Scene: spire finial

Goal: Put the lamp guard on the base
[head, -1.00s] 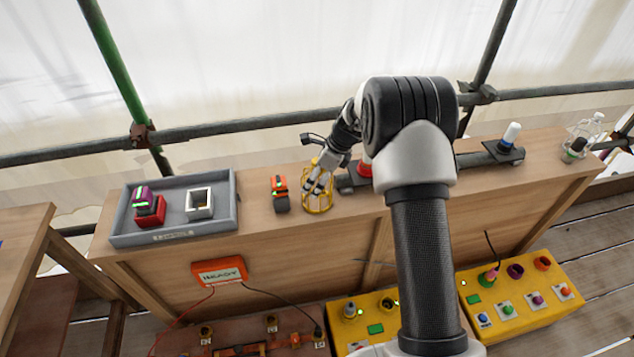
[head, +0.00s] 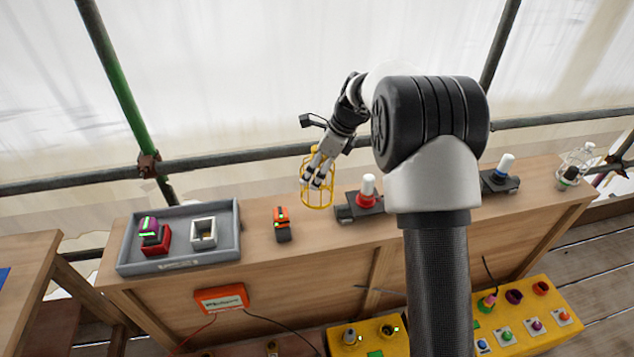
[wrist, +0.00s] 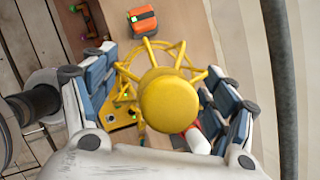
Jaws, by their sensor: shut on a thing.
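My gripper (head: 318,178) is shut on the yellow wire lamp guard (head: 317,199) and holds it upright above the bench. In the wrist view the guard (wrist: 168,103) sits between the fingers, its round yellow cap facing the camera. Just right of it in the head view stands a base with a red collar and a white lamp (head: 367,187) on a dark plate. In the wrist view this lamp (wrist: 197,140) is partly hidden behind the guard. A second base with a blue collar and white lamp (head: 500,170) stands further right, beyond my arm.
A grey tray (head: 236,240) with small blocks lies at the bench's left. An orange and black device (head: 282,224) stands left of the guard. A pale wire guard (head: 580,160) is at the far right. Scaffold rails run behind the bench; yellow control boxes (head: 530,310) stand in front.

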